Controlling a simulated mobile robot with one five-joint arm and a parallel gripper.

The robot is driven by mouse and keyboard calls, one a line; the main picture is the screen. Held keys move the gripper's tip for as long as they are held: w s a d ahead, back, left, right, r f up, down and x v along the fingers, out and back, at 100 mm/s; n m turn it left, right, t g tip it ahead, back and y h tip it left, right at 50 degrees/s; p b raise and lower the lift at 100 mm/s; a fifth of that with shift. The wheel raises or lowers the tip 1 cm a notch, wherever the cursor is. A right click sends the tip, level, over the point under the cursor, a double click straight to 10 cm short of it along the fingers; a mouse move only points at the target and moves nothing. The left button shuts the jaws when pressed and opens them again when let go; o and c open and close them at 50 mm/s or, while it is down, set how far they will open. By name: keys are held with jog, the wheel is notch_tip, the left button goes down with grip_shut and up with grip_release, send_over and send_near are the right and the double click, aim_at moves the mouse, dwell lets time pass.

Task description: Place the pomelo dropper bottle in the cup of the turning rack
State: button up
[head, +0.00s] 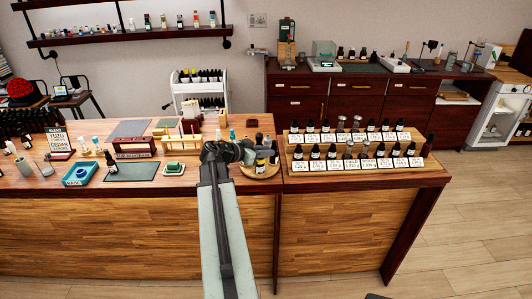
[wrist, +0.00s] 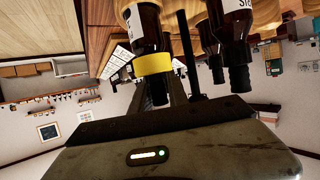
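The turning rack (head: 262,174) appears as a round wooden base at the right end of the left counter, with dark labelled bottles (head: 261,168) on it. My gripper (head: 249,152) is at its left rear edge, and my arm partly hides that side. In the wrist view, which looks upside down, a brown bottle with a yellow collar (wrist: 153,64) hangs close to the camera. Other dark dropper bottles (wrist: 234,50) are beside it at the right. I cannot read which is pomelo, nor see whether the fingers hold the yellow-collared bottle. The cups are not clear.
A stepped wooden stand (head: 436,172) to the right bears two rows of dark bottles with white cards. A blue tray (head: 78,176), a dark mat (head: 131,172) and a red-brown rack (head: 134,147) lie to the left.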

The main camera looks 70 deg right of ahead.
jog(key=o, duration=0.4)
jog(key=shift+c, duration=0.2)
jog(key=shift+r, duration=0.25)
jog(key=p+v, duration=0.5)
jog(key=v, duration=0.7)
